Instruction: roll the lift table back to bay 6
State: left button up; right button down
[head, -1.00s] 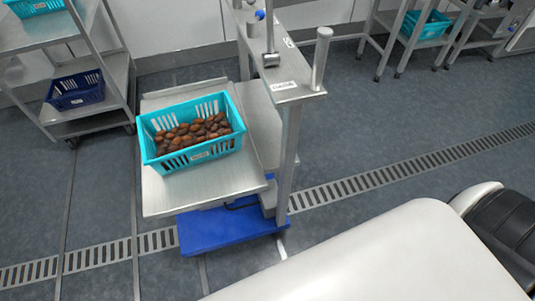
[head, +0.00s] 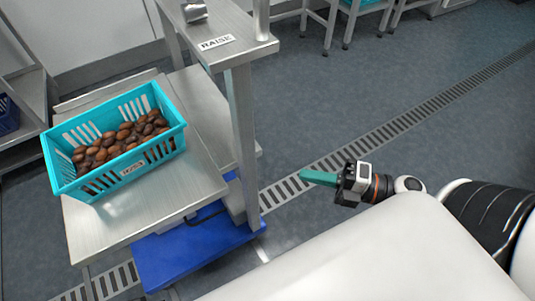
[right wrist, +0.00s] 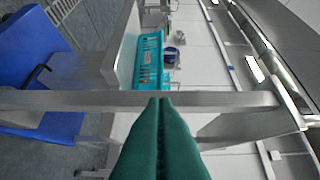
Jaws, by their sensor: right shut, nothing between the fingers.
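The lift table has a steel top (head: 110,235), a blue base (head: 190,250) and a grey upright post (head: 243,140). A shelf on the post carries a label reading RAISE (head: 216,43). A teal crate (head: 160,152) of brown dates sits on the table top. My right gripper (head: 306,175) is shut and empty, to the right of the post and apart from it in the head view. In the right wrist view its green fingertips (right wrist: 161,101) point at a grey bar (right wrist: 70,100) that crosses the picture. My left gripper is out of view.
A slotted floor drain (head: 400,125) runs diagonally past the blue base. A steel rack (head: 30,85) with a dark blue crate (head: 8,115) stands at the left. Steel stands (head: 330,25) are at the back. The floor at the right is mostly clear.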

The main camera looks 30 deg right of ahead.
aim_at(250, 151)
jog(key=shift+w+a, duration=0.95)
jog(key=shift+w, duration=0.6)
jog(key=shift+w+a, duration=0.95)
jog(key=shift+w, duration=0.6)
jog(key=shift+w+a, duration=0.95)
jog(key=shift+w, duration=0.6)
jog(key=shift+w, duration=0.1)
